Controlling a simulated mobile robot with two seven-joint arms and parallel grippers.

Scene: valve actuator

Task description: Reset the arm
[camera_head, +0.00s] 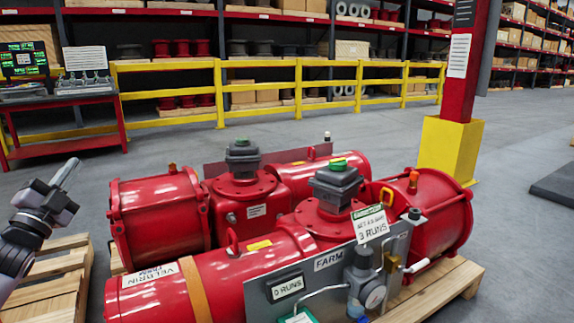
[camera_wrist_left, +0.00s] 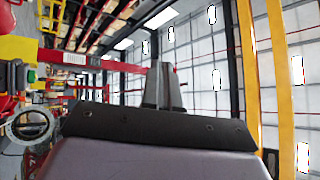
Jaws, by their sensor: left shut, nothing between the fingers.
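My left gripper (camera_head: 68,175) is at the left of the head view, shut and empty. Its fingers point up and to the right, clear of everything. In the left wrist view its shut fingers (camera_wrist_left: 163,88) stand up against the ceiling and wall. Two red valve actuators lie side by side on wooden pallets: the rear one (camera_head: 155,220) and the front one (camera_head: 190,287). The front one carries a grey panel (camera_head: 328,262) with "FARM" and "0 RUNS" labels, a gauge (camera_head: 375,297) and a white-tipped lever (camera_head: 417,265). A "3 RUNS" tag (camera_head: 371,225) sits above. My right gripper is not in view.
A red table (camera_head: 62,100) with a screen and instruments stands at the back left. A yellow railing (camera_head: 290,90) runs before the shelves. A red post with a yellow base (camera_head: 450,150) stands behind right. An empty pallet (camera_head: 60,265) lies at left.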

